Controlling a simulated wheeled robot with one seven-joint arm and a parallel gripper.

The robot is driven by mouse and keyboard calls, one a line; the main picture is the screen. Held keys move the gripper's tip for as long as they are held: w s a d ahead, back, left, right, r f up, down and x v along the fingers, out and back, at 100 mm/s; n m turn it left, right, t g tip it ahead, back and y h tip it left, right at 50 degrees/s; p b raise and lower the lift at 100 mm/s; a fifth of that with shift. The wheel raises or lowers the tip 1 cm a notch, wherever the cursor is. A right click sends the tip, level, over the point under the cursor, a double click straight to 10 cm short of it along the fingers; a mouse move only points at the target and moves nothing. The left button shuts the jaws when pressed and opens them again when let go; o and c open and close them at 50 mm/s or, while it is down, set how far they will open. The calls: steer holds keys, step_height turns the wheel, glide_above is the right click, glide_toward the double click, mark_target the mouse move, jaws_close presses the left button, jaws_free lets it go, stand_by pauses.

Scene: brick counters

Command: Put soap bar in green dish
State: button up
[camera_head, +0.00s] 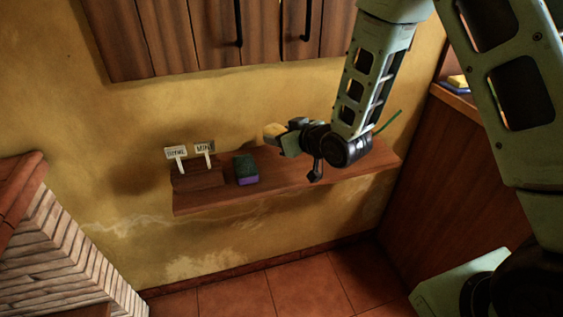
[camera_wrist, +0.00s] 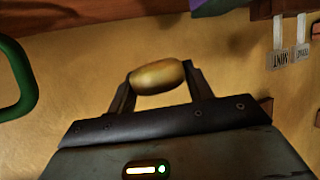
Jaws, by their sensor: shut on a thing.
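My gripper (camera_head: 281,138) is held up above the wooden wall shelf. It is shut on a yellowish soap bar (camera_head: 271,130). In the wrist view the soap bar (camera_wrist: 158,76) lies crosswise between the two fingertips of my gripper (camera_wrist: 160,78), clear of any surface. I cannot make out a green dish in either view. A curved green piece (camera_wrist: 30,75) shows at the left edge of the wrist view; I cannot tell what it is.
The shelf (camera_head: 300,183) holds a green and purple sponge (camera_head: 246,168) and a wooden box (camera_head: 195,178) with two label signs, one reading MINT (camera_head: 204,148). Wooden cabinets (camera_head: 200,35) hang above. A yellow and blue item (camera_head: 458,83) lies on the right counter.

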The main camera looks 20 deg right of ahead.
mark_target(282, 166)
step_height(282, 166, down, 8)
steer(key=shift+r, duration=0.25)
steer(key=shift+f+b, duration=0.15)
steer(key=shift+b, duration=0.2)
steer(key=o, duration=1)
